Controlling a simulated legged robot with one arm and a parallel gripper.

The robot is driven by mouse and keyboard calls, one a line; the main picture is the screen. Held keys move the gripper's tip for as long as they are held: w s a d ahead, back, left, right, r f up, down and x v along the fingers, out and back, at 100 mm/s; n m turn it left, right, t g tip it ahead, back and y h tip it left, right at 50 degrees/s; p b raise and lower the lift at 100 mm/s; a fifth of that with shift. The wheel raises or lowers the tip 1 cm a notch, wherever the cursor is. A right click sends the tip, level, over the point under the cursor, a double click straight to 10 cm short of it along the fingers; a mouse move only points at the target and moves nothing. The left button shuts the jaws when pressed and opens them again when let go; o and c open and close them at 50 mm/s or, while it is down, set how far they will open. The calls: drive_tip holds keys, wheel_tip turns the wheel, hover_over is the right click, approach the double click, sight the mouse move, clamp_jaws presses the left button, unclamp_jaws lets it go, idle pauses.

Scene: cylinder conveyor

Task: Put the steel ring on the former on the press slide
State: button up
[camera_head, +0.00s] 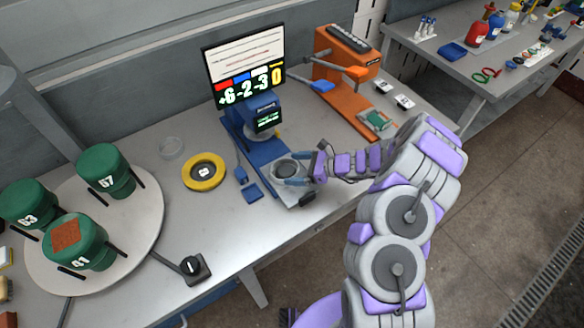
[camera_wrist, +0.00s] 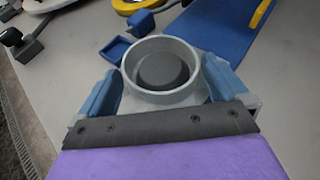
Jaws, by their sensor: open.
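The steel ring (camera_wrist: 130,62) is a pale grey, upright-walled ring in the middle of the wrist view. A dark grey round piece, seemingly the former (camera_wrist: 164,70), shows inside it, so the ring appears to sit around it; how deep it sits I cannot tell. In the head view the ring (camera_head: 286,168) is on the slide at the front of the blue press (camera_head: 264,150). My gripper (camera_wrist: 165,88) is open, its blue fingers on either side of the ring; whether they touch it I cannot tell. My gripper (camera_head: 291,173) also shows in the head view.
A display (camera_head: 245,62) stands behind the press. A yellow ring (camera_head: 204,184) lies left of it. A round white turntable (camera_head: 140,222) with three green numbered pots is further left, beside a knob box (camera_head: 193,267). An orange machine (camera_head: 340,72) stands right of the display.

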drive_tip(key=p+v, duration=0.1)
drive_tip(key=v, duration=0.9)
drive_tip(key=s+a+r+n+g+h, duration=0.25)
drive_tip(key=s+a+r+n, duration=0.3)
drive_tip(key=s+r, duration=0.3)
drive_tip(key=s+a+r+n+g+h, duration=0.1)
drive_tip(key=s+a+r+n+g, duration=0.3)
drive_tip(key=s+r+n, duration=0.45)
drive_tip(key=s+d+r+n+h, duration=0.2)
drive_tip(key=s+d+h, duration=0.1)
drive_tip(key=s, duration=0.4)
drive_tip(key=s+d+r+n+t+h, duration=0.1)
drive_tip(key=s+d+r+n+h, duration=0.1)
drive_tip(key=s+d, duration=0.4)
drive_tip(key=s+d+r+n+t+h, duration=0.1)
drive_tip(key=s+d+r+n+h, duration=0.1)
drive_tip(key=s, duration=0.5)
drive_tip(key=d+r+h, duration=0.1)
drive_tip(key=d+h, duration=0.1)
drive_tip(key=h, duration=0.1)
drive_tip(key=shift+s+d+r+n, duration=0.2)
drive_tip(key=shift+s+r+n, duration=0.1)
drive_tip(key=shift+s, duration=0.05)
drive_tip(key=shift+f, duration=0.15)
drive_tip(key=shift+f+b, duration=0.85)
drive_tip(key=shift+f, duration=0.05)
